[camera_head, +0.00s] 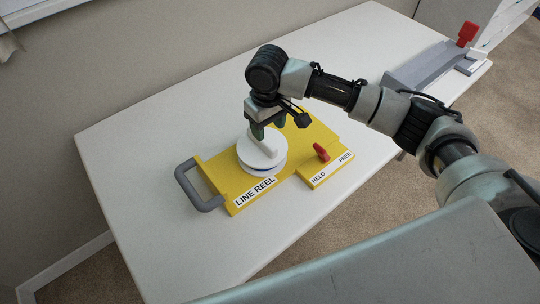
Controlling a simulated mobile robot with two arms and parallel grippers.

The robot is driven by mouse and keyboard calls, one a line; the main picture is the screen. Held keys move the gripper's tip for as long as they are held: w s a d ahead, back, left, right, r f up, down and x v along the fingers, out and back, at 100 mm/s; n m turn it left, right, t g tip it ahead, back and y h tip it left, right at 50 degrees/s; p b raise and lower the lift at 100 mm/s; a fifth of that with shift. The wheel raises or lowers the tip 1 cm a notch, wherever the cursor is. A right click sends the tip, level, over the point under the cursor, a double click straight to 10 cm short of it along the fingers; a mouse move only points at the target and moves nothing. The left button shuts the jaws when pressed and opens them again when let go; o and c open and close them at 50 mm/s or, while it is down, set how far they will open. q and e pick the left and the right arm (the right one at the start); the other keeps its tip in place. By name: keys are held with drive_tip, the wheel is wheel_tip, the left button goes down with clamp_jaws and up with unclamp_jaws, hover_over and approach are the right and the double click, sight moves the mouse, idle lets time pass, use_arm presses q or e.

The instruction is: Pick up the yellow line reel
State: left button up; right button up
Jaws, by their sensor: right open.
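The yellow line reel (212,169) lies on the white table, with a "LINE REEL" label on its front edge. A white round drum with a raised bar (260,152) sits on its plate. A grey handle (198,190) sticks out at its left end. A red lever (321,152) stands on its right part, between the words HELD and FREE. My right gripper (267,130) is open, pointing down at the drum's raised bar. I cannot tell whether its fingers touch the bar. My left gripper is out of view.
The white table (150,135) is clear around the reel. A grey device (425,66) with a red part (467,33) stands at the table's far right. A wall runs along the back. My right arm crosses over the table's right side.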

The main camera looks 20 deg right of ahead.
sight(266, 141)
drive_tip(key=f, duration=0.7)
drive_tip(key=shift+w+a, duration=0.2)
drive_tip(key=shift+w, duration=0.05)
clamp_jaws()
drive_tip(key=shift+r, duration=0.2)
idle(0.9)
